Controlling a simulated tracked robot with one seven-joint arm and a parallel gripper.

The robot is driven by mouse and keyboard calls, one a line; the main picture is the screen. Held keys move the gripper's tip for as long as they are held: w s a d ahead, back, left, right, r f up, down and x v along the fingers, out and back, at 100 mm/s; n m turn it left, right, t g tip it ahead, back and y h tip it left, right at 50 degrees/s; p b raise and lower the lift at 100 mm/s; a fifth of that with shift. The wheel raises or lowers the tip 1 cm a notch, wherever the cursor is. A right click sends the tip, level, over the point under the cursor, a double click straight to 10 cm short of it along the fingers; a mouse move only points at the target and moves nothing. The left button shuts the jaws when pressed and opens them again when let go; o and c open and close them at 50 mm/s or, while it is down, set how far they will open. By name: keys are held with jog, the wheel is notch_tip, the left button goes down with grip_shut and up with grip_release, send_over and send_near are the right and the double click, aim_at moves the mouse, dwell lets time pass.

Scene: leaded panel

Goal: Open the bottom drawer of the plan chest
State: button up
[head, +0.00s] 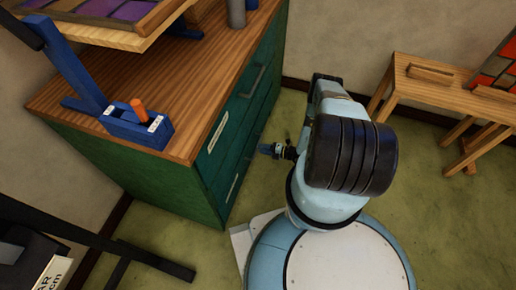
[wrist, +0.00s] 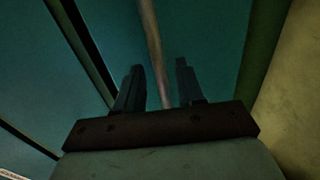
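The plan chest (head: 130,170) is green with a wooden top and teal drawer fronts, on the left of the head view. Its drawers look shut. A dark handle (head: 253,82) shows on an upper drawer. My gripper (head: 268,149) is low in front of the drawer fronts, partly hidden by my arm. In the wrist view my gripper (wrist: 160,85) is open, with a bar handle (wrist: 152,45) running between its two fingers. The teal front (wrist: 215,40) behind that bar is bordered by a green edge and then floor, so it looks like the bottom drawer. Contact with the bar cannot be told.
A blue tool stand (head: 140,125) with an orange knob and a raised board (head: 110,30) are on the chest top. A wooden trestle (head: 440,95) stands at the right. Black legs (head: 130,255) are at lower left. The green floor (head: 440,230) is clear at lower right.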

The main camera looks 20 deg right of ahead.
jog(key=shift+x, duration=1.95)
grip_shut()
